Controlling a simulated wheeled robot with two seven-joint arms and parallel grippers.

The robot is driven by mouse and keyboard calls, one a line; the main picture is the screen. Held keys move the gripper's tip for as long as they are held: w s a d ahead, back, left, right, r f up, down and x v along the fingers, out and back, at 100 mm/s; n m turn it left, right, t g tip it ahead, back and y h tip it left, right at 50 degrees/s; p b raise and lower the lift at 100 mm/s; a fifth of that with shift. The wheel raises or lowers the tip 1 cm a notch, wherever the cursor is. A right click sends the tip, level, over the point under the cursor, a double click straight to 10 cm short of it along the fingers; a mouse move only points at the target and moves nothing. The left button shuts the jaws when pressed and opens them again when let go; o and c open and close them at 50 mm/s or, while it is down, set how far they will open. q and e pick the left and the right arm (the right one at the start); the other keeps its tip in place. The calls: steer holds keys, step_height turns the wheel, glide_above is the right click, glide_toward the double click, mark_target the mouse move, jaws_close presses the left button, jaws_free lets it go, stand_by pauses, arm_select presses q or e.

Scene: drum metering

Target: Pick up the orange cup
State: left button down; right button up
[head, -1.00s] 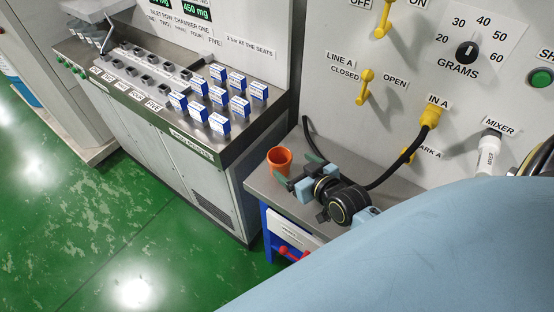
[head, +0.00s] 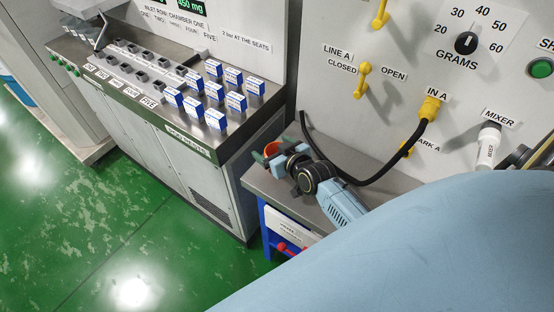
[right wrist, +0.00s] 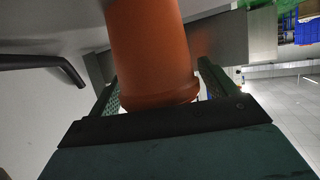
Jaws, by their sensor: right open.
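The orange cup (head: 271,149) stands on the grey bench top, partly hidden behind my right gripper in the head view. In the right wrist view the cup (right wrist: 150,50) fills the upper middle, between the two fingers. My right gripper (head: 268,157) is open, with a finger on either side of the cup; it also shows in the right wrist view (right wrist: 158,90). I cannot tell whether either finger touches the cup. My left gripper is not in view.
A black hose (head: 355,182) runs along the bench (head: 262,182) to the yellow IN A fitting (head: 430,108). The counter at left holds several blue and white boxes (head: 213,90). A large light-blue part of my own body covers the lower right.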

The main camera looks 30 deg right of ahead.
steer(key=c, duration=1.1)
steer(key=shift+r, duration=0.1)
